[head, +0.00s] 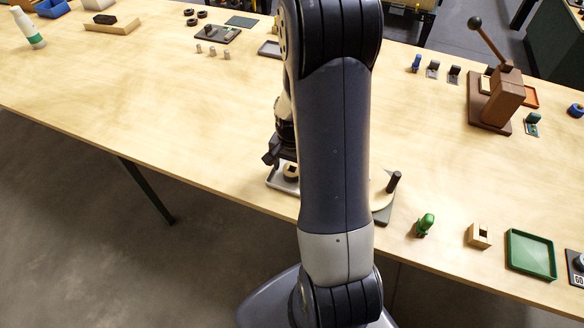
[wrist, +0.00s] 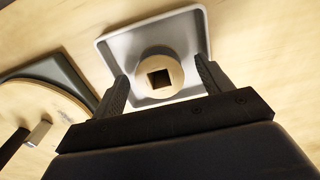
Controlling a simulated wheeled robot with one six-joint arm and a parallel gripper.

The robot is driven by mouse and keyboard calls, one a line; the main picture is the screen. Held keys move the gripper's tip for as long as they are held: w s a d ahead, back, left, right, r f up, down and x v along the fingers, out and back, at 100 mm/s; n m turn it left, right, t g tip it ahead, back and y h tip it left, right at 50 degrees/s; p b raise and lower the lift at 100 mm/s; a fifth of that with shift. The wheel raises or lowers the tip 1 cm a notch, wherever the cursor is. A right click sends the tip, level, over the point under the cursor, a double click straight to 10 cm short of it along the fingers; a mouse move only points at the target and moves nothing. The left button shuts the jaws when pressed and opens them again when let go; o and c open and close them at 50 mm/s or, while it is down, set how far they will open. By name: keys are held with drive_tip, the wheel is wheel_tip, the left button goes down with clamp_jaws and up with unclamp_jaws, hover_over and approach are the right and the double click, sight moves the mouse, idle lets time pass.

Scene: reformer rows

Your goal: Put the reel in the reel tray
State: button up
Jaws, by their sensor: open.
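The reel (wrist: 174,68), a pale wooden round with a dark square hole, lies inside a light grey square tray (wrist: 116,45) in the wrist view. It also shows in the head view (head: 291,171), with the tray (head: 279,184) partly hidden behind my arm. My gripper (wrist: 163,72) is open, its fingers on either side of the reel with visible gaps. In the head view my gripper (head: 279,150) is low over the tray.
A round wooden disc with a dark upright handle (head: 393,182) stands right beside the tray. A green figure (head: 425,224), a wooden block (head: 479,236) and a green tray (head: 531,254) lie further right. The table's left middle is clear.

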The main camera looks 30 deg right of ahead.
wheel_tip(320, 180, up, 11)
drive_tip(key=shift+r, duration=0.2)
